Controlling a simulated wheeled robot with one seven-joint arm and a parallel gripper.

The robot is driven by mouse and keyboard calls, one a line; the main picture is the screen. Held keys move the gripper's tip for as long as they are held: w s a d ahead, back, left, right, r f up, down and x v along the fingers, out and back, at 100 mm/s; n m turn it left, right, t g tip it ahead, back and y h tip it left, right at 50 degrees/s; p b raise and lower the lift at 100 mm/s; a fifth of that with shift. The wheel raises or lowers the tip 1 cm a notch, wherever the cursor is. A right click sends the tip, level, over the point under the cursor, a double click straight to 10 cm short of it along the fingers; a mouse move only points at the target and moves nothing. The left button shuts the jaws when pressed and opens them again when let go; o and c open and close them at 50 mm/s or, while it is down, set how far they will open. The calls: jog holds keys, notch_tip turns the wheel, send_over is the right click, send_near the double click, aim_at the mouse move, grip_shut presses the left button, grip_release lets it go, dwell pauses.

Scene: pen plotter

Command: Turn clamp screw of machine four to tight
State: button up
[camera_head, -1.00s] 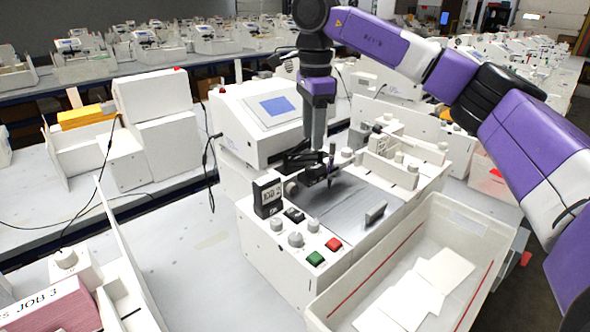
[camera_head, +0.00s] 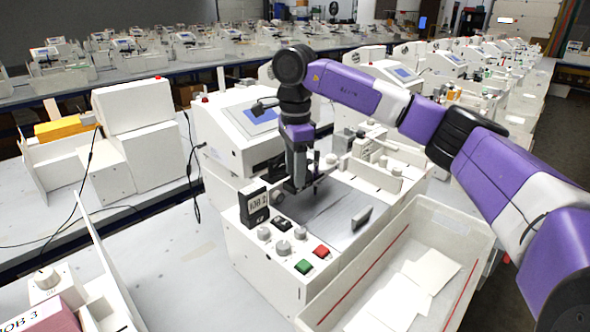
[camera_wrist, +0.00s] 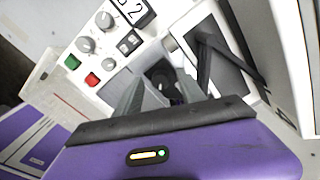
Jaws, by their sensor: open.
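The pen plotter (camera_head: 245,228) in front of me is a white machine with a grey plotting bed (camera_head: 335,212). My gripper (camera_head: 298,186) points down over the back left of the bed, by the dark pen carriage. In the wrist view the fingers (camera_wrist: 162,88) are apart, with a dark round part (camera_wrist: 163,74) between and beyond them; I cannot tell whether they touch it. A round grey knob (camera_head: 278,196) sits beside the carriage. Which part is the clamp screw, and how tight it is, I cannot tell. My fingers partly hide the carriage.
Grey dials (camera_head: 283,247), a green button (camera_head: 303,267) and a red button (camera_head: 321,252) are on the front panel. A black job display (camera_head: 255,207) stands at the left. A white bin (camera_head: 452,226) with paper sheets is at the right. A screen unit (camera_head: 225,140) stands close behind.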

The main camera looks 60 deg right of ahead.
grip_shut()
jog(key=shift+m, duration=0.3)
jog(key=m+b, duration=0.2)
jog(key=m, duration=0.2)
jog(key=m+b, duration=0.1)
jog(key=m, duration=0.4)
jog(key=shift+d+m, duration=0.1)
jog(key=shift+m, duration=0.3)
jog(key=m+b, duration=0.1)
jog(key=m, duration=0.3)
jog(key=shift+b, duration=0.3)
jog(key=m+b, duration=0.1)
jog(key=m, duration=0.4)
jog(key=shift+m, duration=0.4)
